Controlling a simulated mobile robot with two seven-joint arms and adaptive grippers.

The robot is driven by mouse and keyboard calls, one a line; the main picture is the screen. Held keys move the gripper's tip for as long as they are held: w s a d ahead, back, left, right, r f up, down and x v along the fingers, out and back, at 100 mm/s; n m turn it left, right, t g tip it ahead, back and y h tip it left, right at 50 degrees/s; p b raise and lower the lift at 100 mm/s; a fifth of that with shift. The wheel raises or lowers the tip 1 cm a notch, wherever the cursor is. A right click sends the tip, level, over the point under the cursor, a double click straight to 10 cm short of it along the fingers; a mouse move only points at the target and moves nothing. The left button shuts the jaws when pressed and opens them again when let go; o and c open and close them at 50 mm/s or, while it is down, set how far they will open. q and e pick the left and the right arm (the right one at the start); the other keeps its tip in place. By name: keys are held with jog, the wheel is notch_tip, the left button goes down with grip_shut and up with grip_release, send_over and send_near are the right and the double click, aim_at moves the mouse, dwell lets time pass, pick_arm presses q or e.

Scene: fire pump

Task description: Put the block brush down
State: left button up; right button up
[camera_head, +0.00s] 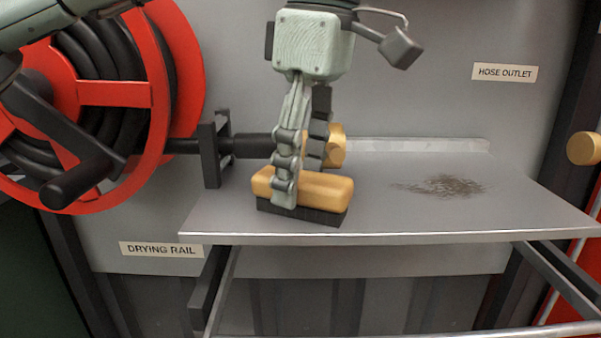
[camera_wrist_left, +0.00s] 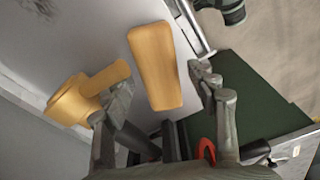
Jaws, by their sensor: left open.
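The block brush (camera_head: 325,187) has a yellow-brown block over dark bristles. It rests bristles down on the grey metal shelf (camera_head: 400,222), near its front left part. My left gripper (camera_head: 300,178) comes down over it from above. One finger is in front of the block and the other behind it. In the left wrist view the block brush (camera_wrist_left: 155,65) lies between the spread fingers of my left gripper (camera_wrist_left: 161,77), with gaps at both sides. My right gripper does not show.
A dark, scratchy dirt patch (camera_head: 445,187) marks the shelf at the right. The shelf between is clear. Labels read "Drying rail" (camera_head: 161,250) and "Hose outlet" (camera_head: 504,73).

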aim_at(314, 178)
pick_arm(q)
notch_tip(314, 178, up, 11)
jog(key=d+p, duration=0.1)
jog(key=p, duration=0.1)
jog(key=shift+s+d, duration=0.15)
jog(key=shift+s, duration=0.1)
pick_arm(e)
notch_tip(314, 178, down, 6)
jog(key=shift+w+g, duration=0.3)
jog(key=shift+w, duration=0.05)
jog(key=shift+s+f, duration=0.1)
